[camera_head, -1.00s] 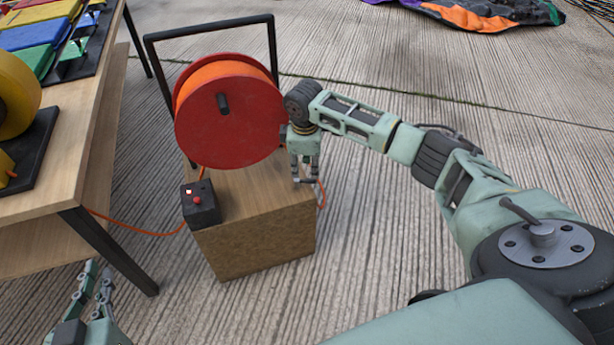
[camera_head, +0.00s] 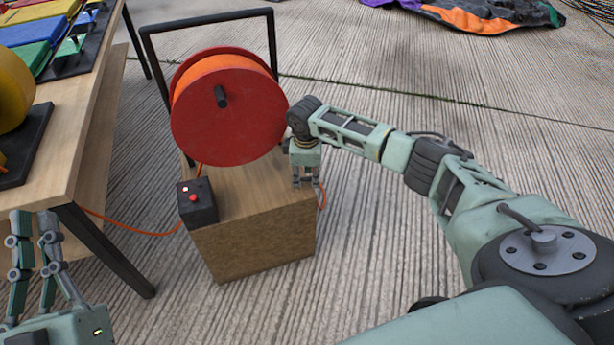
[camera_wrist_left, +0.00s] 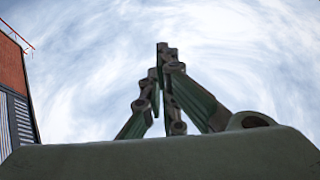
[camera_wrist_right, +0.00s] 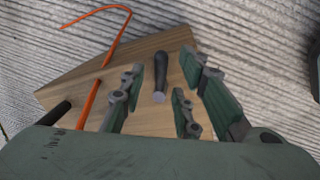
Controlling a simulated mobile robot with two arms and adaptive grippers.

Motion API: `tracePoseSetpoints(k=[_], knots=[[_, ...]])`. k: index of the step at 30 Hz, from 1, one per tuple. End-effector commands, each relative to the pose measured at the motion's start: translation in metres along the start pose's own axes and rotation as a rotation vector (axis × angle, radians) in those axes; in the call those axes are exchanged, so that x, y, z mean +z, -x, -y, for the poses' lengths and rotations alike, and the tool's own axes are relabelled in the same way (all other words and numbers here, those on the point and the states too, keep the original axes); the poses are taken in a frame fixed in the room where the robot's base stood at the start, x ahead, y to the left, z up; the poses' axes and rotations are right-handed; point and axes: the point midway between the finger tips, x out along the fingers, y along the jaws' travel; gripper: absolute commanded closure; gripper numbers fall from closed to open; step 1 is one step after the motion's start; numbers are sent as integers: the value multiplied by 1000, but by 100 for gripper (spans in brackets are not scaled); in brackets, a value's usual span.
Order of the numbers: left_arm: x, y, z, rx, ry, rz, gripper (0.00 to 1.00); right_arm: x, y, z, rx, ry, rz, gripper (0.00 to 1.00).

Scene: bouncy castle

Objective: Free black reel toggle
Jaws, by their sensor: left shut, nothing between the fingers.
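The black toggle (camera_wrist_right: 161,72) is a short dark lever on the wooden box, between the parted fingers of my right gripper (camera_wrist_right: 165,62) in the right wrist view. I cannot tell whether a finger touches it. In the head view my right gripper (camera_head: 307,184) points down at the box's right edge and hides the toggle. The red reel (camera_head: 235,115), wound with orange cable (camera_head: 196,85), stands in a black frame (camera_head: 273,45) on the wooden box (camera_head: 255,243). My left gripper (camera_head: 36,215) is empty at lower left, its fingertips together in the left wrist view (camera_wrist_left: 164,47).
A black control box (camera_head: 199,208) with a red button sits on the wooden box's left front. An orange cable (camera_head: 130,228) runs from there toward the wooden table (camera_head: 95,120) at left. Ridged concrete floor (camera_head: 370,240) lies open in front and to the right.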

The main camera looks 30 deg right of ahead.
Motion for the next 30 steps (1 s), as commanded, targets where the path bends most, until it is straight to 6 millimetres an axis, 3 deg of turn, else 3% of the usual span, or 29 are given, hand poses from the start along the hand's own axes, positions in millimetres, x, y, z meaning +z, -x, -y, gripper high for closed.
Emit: tracePoseSetpoints(k=[13,23,30], knots=[[-10,0,-1,2,2,-49,100,0,-4,0,0,0,0,71],[-9,0,-1,2,2,-48,100,0,-4,-1,2,0,0,100],[-9,0,-1,2,2,-47,100,0,-3,-3,7,-4,-1,100]])
